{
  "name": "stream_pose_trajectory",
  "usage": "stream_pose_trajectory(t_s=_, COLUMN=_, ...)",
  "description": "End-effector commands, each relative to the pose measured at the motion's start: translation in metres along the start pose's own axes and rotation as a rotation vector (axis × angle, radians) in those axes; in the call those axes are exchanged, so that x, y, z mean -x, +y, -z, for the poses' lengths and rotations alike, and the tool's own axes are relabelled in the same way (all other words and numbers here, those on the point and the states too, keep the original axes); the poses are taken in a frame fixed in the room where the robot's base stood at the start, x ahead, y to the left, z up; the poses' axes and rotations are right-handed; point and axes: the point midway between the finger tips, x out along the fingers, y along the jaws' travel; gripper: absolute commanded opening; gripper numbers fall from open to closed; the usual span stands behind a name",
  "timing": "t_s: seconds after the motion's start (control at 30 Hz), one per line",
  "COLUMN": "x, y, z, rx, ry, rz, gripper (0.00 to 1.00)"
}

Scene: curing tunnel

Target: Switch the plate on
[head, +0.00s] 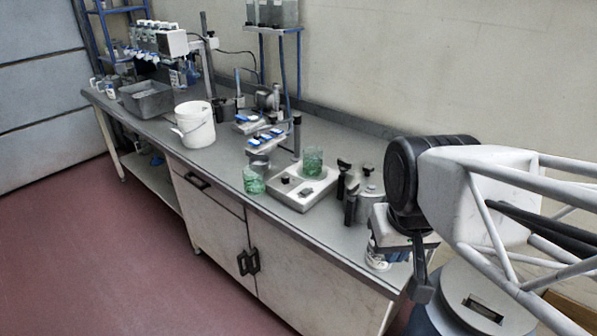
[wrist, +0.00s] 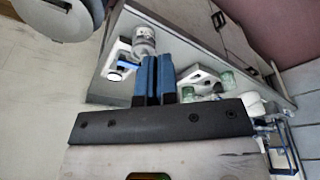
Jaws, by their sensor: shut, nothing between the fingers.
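The plate (head: 318,188) is a pale, flat unit on the bench with dark knob-like parts on its front. A green glass beaker (head: 312,161) stands on it, and a second green beaker (head: 253,180) stands by its left side. In the wrist view the plate (wrist: 203,78) lies beyond and to the right of my fingers, partly hidden by them. My gripper (wrist: 153,80) is shut and empty, its two blue fingers together. In the head view my gripper (head: 422,285) is at the right end of the bench, well apart from the plate. The knob settings are too small to tell.
Dark metal pieces (head: 352,195) stand right of the plate. A bottle (head: 376,256) stands at the bench's near right end, close to my arm. A white bucket (head: 194,125) and grey tub (head: 146,100) are farther left. The bench front edge is mostly clear.

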Motion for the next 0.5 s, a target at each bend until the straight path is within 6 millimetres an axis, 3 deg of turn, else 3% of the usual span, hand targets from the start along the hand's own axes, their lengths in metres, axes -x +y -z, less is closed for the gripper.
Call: stream_pose_trajectory(t_s=0.5, x=0.003, y=-0.009, z=0.082, rx=0.138, ry=-0.055, rz=0.024, gripper=0.00)
